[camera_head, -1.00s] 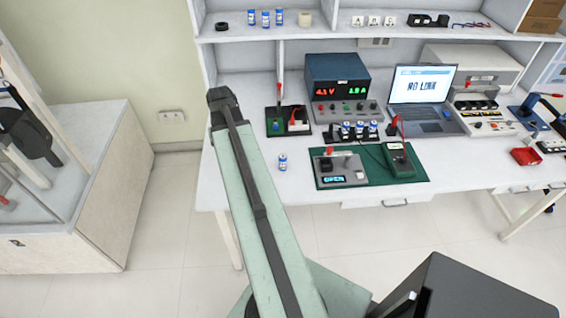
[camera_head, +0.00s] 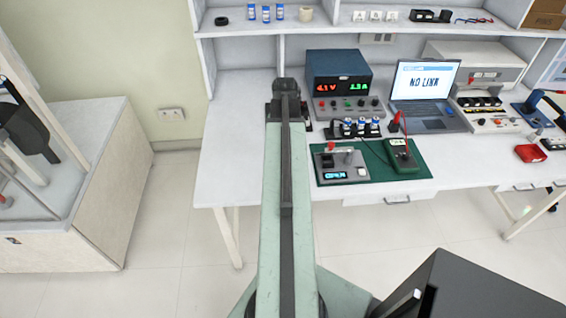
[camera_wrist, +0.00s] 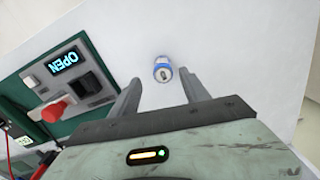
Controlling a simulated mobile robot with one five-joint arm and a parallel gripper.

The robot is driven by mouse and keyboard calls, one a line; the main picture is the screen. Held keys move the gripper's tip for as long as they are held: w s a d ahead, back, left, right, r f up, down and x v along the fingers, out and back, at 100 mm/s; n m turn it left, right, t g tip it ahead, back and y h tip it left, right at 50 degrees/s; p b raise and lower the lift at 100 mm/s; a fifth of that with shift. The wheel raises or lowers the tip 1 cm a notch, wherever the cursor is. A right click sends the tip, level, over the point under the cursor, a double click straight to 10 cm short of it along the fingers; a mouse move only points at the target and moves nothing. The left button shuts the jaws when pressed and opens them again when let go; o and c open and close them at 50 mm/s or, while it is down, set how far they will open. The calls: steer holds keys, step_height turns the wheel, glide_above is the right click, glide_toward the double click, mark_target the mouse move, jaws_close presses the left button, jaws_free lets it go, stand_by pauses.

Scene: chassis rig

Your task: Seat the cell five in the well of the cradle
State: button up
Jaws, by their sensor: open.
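A blue-and-white cell (camera_wrist: 162,70) stands on the white bench in the wrist view, its end facing the camera. It lies between and just beyond the fingertips of my gripper (camera_wrist: 161,82), which is open and empty. In the head view my arm hides the cell and the gripper's fingers. A grey fixture, seemingly the cradle (camera_wrist: 62,75), sits left of the gripper in the wrist view, with a display reading OPEN, a red knob and a dark block. It also shows in the head view (camera_head: 330,162), right of my arm; I cannot make out its well clearly.
The fixture and a green meter (camera_head: 402,158) rest on a green mat (camera_head: 380,176). A black rack (camera_head: 362,130) behind holds several blue cells. A power supply (camera_head: 338,82) and a laptop (camera_head: 425,95) stand further back. The bench left of my arm is clear.

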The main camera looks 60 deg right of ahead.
steer(key=f+b, duration=0.4)
steer(key=shift+w+a+f, duration=0.15)
steer(key=shift+a+f, duration=0.05)
steer(key=shift+f, duration=0.2)
steer(key=shift+r, duration=0.2)
jaws_close()
steer(key=shift+p, duration=0.3)
step_height(320, 180, up, 10)
steer(key=p, duration=1)
steer(key=shift+r, duration=0.1)
